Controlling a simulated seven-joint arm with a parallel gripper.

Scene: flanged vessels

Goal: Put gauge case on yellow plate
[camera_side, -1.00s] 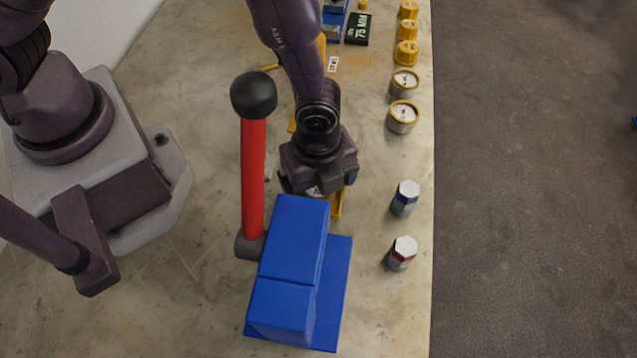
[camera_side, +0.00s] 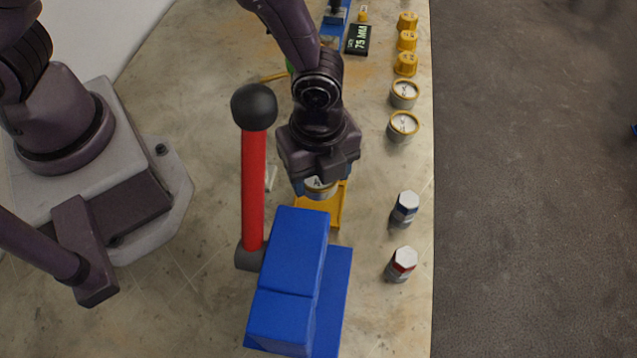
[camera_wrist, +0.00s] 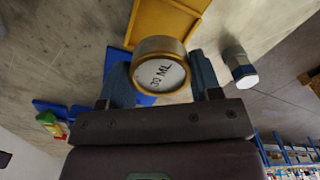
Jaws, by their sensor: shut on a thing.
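My gripper (camera_side: 319,186) is shut on a round gauge case (camera_side: 318,189) with a pale face and a metal rim. In the wrist view the case (camera_wrist: 160,72) sits between my two blue-grey fingers (camera_wrist: 163,80), and its face reads "30 ML". The yellow plate (camera_side: 335,208) lies on the table just below and behind my gripper in the side view, partly hidden by it. In the wrist view the yellow plate (camera_wrist: 165,20) is beyond the case and shows a raised rim. I cannot tell whether the case touches the plate.
A tall red post with a black ball (camera_side: 254,150) stands left of my gripper. A blue stepped block (camera_side: 290,270) is in front. Two hex-capped jars (camera_side: 404,208) and two round gauges (camera_side: 403,126) stand on the right. Yellow caps (camera_side: 407,42) are at the back.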

